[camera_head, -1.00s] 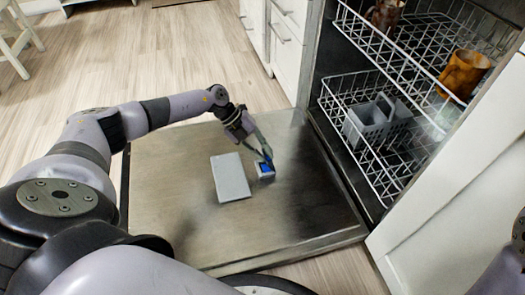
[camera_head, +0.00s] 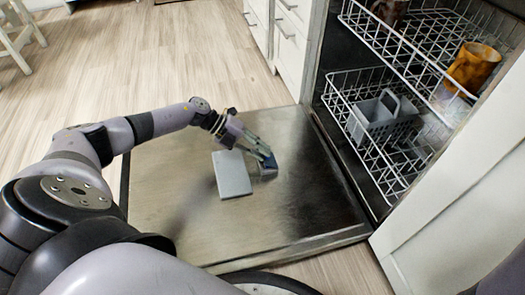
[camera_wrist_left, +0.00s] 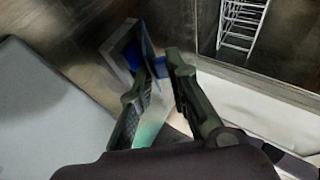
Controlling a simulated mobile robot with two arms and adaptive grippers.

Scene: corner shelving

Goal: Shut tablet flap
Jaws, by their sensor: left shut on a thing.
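The small tablet compartment (camera_head: 268,169) sits on the open dishwasher door, just right of a larger flat grey panel (camera_head: 232,174). In the left wrist view the compartment (camera_wrist_left: 118,42) shows a grey rim with blue inside. The tablet flap (camera_wrist_left: 148,42) is a thin blue-grey plate standing up at its right side, not lying flat. My left gripper (camera_head: 264,155) reaches down to it from the upper left. In the left wrist view my left gripper (camera_wrist_left: 156,72) has the flap's edge between its fingers. The fingers partly hide the compartment in the head view. My right gripper is out of view.
The open dishwasher door (camera_head: 170,215) lies flat with clear metal around the panel. The lower rack (camera_head: 345,82) with a grey cutlery basket (camera_head: 376,125) is at the right. The upper rack holds an orange mug (camera_head: 472,66). White drawers (camera_head: 290,50) stand behind.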

